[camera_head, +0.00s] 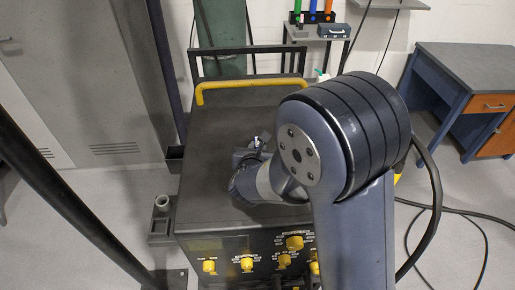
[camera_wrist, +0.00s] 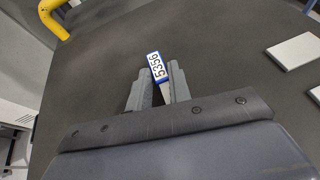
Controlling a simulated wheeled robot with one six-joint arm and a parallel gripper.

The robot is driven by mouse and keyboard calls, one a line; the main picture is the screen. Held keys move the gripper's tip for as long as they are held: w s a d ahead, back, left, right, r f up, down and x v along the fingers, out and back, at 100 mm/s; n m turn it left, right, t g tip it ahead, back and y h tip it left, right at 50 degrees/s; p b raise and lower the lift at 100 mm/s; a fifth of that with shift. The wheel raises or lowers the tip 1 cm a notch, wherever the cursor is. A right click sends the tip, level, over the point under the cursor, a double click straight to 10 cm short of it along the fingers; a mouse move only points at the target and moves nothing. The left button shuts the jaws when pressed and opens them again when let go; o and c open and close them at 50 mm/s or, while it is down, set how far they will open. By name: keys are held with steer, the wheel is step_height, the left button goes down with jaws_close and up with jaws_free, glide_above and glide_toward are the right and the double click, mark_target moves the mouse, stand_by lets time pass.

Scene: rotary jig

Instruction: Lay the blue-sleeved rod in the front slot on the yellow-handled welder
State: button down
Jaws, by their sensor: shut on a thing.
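The welder (camera_head: 220,120) has a dark flat top, a yellow handle (camera_head: 250,83) along its far edge and yellow knobs on its front. The handle also shows in the wrist view (camera_wrist: 50,18), at the top left. My gripper (camera_wrist: 158,80) is over the welder's top. The rest of the rod is hidden. In the head view my gripper (camera_head: 255,148) is small and partly hidden by my arm. I cannot make out the front slot.
Two pale flat pieces (camera_wrist: 292,50) lie at the right in the wrist view. A grey cup-like holder (camera_head: 162,204) stands left of the welder. Behind are a green cylinder (camera_head: 222,35) and a small cart. A blue desk (camera_head: 455,95) stands at the right; cables lie on the floor.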

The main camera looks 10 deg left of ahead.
steer(key=shift+f, duration=0.15)
steer(key=c, duration=1.8)
jaws_free()
steer(key=o, duration=0.5)
